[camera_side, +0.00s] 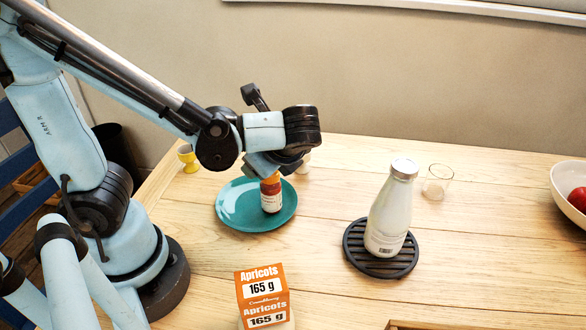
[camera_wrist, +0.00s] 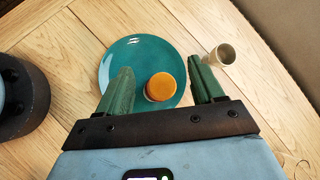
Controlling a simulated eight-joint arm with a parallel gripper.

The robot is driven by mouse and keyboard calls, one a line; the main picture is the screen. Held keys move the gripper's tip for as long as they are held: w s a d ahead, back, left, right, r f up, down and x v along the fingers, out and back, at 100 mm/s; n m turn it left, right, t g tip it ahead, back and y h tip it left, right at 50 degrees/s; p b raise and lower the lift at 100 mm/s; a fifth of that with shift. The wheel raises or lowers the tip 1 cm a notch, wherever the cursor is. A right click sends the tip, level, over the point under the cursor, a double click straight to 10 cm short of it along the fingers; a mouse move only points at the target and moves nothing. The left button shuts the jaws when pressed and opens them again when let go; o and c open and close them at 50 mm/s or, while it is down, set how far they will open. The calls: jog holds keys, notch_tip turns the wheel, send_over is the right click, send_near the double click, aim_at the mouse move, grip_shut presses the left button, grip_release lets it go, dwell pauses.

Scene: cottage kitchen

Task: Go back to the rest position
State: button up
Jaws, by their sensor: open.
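My gripper (camera_side: 268,166) points down over the teal plate (camera_side: 232,212) on the wooden table. A small bottle (camera_side: 271,197) with an orange cap and a red and white label stands upright on the plate, right below my gripper. Its top is partly hidden by the gripper in the side view. In the wrist view, my gripper's (camera_wrist: 164,82) two green fingers are spread apart, with the orange cap (camera_wrist: 160,87) between them in the picture and a gap on each side. The plate (camera_wrist: 117,62) lies beyond the fingers.
A white bottle (camera_side: 388,215) stands on a black trivet (camera_side: 350,250). An orange apricots box (camera_side: 262,298) is in front. A glass (camera_side: 437,182), a yellow egg cup (camera_side: 188,158) and a pale cup (camera_wrist: 224,55) stand around. A white bowl (camera_side: 563,190) is far right.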

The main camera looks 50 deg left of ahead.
jog(key=n, duration=0.1)
jog(key=n+h, duration=0.1)
jog(key=a+n+h, duration=0.1)
jog(key=shift+s+f, duration=0.25)
jog(key=shift+s+n+h, duration=0.1)
jog(key=shift+n+h, duration=0.7)
jog(key=shift+n, duration=0.2)
jog(key=n+h, duration=0.1)
jog(key=n+t+h, duration=0.1)
jog(key=n, duration=0.1)
jog(key=shift+d, duration=0.3)
jog(key=n+t+h, duration=0.1)
jog(key=n, duration=0.1)
jog(key=w+d+r+n+t+h, duration=0.1)
jog(key=n, duration=0.1)
jog(key=w+r+n+t+h, duration=0.1)
jog(key=n+t, duration=0.1)
jog(key=shift+w+d, duration=0.15)
jog(key=shift+d, duration=0.25)
jog(key=shift+w+d+r+n, duration=0.1)
jog(key=shift+w+r+n, duration=0.1)
jog(key=shift+n, duration=0.3)
